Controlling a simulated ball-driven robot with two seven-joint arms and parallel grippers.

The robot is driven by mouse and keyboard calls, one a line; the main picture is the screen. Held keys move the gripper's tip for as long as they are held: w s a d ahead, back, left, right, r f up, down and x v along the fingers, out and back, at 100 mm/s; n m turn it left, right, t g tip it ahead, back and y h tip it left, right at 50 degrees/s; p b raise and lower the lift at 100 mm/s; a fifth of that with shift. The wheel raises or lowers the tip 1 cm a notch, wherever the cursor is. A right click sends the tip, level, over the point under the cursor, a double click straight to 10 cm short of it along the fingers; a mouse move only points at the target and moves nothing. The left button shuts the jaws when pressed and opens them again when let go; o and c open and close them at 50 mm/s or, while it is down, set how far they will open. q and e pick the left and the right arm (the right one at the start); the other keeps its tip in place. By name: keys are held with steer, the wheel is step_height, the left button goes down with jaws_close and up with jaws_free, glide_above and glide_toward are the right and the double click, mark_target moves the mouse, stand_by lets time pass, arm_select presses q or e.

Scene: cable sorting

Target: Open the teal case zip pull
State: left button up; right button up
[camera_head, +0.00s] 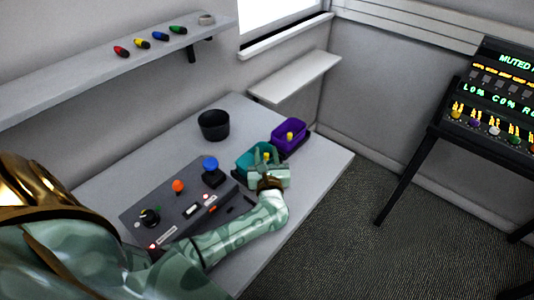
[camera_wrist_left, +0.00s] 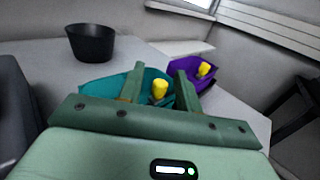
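The teal case (camera_head: 246,157) stands on the table and also shows in the left wrist view (camera_wrist_left: 98,82). Its yellow zip pull (camera_wrist_left: 160,89) sticks up from it and shows small in the head view (camera_head: 267,156). My left gripper (camera_head: 267,161) is over the case. In the left wrist view its two green fingers (camera_wrist_left: 160,76) are apart, with the yellow pull in the gap between them and clear space on both sides. Part of the case is hidden behind the fingers and the gripper body. My right gripper is in neither view.
A purple case (camera_head: 290,137) with a yellow pull stands just beyond the teal one. A black bowl (camera_head: 214,125) is behind, and a dark control panel (camera_head: 187,212) with knobs lies left of my forearm. A shelf (camera_head: 110,66) holds small coloured plugs.

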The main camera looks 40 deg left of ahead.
arm_select(q)
steer(key=v, duration=1.6)
steer(key=shift+s+d, duration=0.1)
steer(key=shift+d, duration=0.05)
steer(key=shift+o, duration=0.3)
